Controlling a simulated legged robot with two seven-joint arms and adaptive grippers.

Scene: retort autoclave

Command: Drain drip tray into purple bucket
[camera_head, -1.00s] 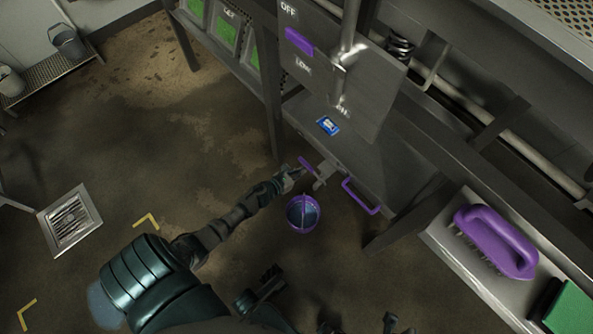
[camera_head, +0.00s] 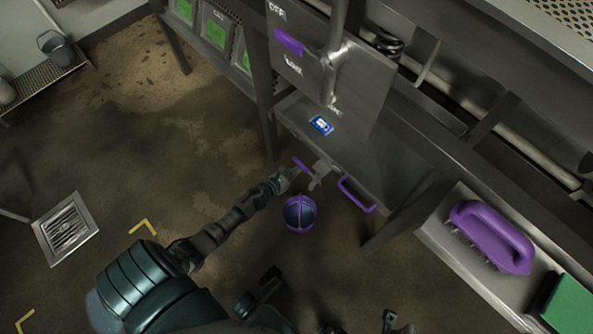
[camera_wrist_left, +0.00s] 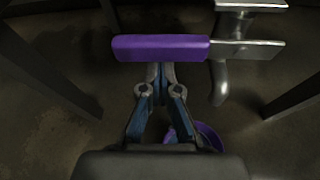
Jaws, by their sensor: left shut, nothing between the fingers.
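The drip tray (camera_head: 333,162) is a grey metal panel under the machine, with a purple loop handle (camera_head: 357,196) at its front. A drain valve (camera_head: 319,174) with a purple lever (camera_head: 301,164) sits at its edge. In the left wrist view the lever (camera_wrist_left: 160,47) lies crosswise beside the metal spout (camera_wrist_left: 220,85). My left gripper (camera_head: 290,172) is at the lever, shut and empty; its fingertips (camera_wrist_left: 161,75) meet just at the lever's near edge. Contact is unclear. The purple bucket (camera_head: 299,214) stands on the floor below, partly hidden in the wrist view (camera_wrist_left: 208,136).
A purple brush (camera_head: 490,237) and a green block (camera_head: 568,305) lie on the shelf at right. A panel with a purple lever (camera_head: 289,41) stands above the tray. A floor drain (camera_head: 67,228) lies at left. Dark parts at the bottom edge are unclear.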

